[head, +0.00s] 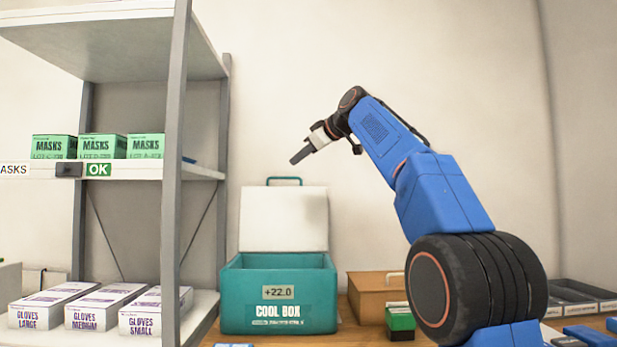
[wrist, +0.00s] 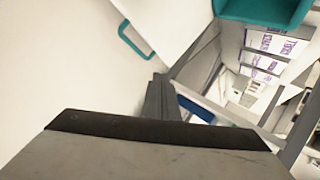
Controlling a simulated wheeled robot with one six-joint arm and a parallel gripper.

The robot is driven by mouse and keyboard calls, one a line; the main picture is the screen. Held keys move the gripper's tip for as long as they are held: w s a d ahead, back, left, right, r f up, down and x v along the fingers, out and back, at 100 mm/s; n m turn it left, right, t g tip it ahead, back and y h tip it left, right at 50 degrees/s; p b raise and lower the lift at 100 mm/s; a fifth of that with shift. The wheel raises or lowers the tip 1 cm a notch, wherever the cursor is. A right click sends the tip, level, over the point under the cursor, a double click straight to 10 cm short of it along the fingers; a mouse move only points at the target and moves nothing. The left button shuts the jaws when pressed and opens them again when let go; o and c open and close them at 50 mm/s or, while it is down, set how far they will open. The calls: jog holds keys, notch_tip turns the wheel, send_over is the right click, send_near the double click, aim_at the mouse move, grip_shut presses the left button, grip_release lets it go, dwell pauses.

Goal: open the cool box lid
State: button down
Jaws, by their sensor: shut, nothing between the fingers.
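The teal cool box (head: 277,318) stands on the counter in the middle of the head view, with a "+22.0" display on its front. Its white lid (head: 283,222) stands upright at the back, with a teal handle (head: 284,181) on its top edge. The lid is open. My gripper (head: 296,158) is shut and empty, above and in front of the lid, apart from it in the picture. In the wrist view my gripper's fingers (wrist: 160,98) point past the lid's teal handle (wrist: 134,40). A teal part of the box (wrist: 265,10) shows at the top.
A grey shelf (head: 173,230) with green mask boxes (head: 103,147) and white glove boxes (head: 102,310) stands close left of the box. A brown box (head: 368,297) and a small green box (head: 400,320) are to the right. Open air surrounds my gripper.

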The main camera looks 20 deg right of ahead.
jog(key=w+d+f+m+t+y, duration=0.25)
jog(key=d+m, duration=0.45)
jog(key=m, duration=0.4)
jog(key=w+d+f+m+t+y, duration=0.15)
jog(key=w+d+f+m, duration=0.35)
jog(key=m, duration=0.6)
jog(key=x, duration=0.5)
jog(key=r+x, duration=0.1)
jog(key=x, duration=0.1)
jog(key=shift+w+a, duration=0.1)
jog(key=shift+w, duration=0.2)
jog(key=shift+r, duration=0.1)
jog(key=shift+s+a+r, duration=0.1)
jog(key=shift+s+a, duration=0.2)
jog(key=shift+s, duration=0.6)
jog(key=shift+s+a+r, duration=0.1)
jog(key=shift+s+a, duration=0.2)
jog(key=shift+s, duration=0.6)
jog(key=shift+s+a+r, duration=0.1)
jog(key=shift+s+a, duration=0.15)
jog(key=shift+s, duration=0.65)
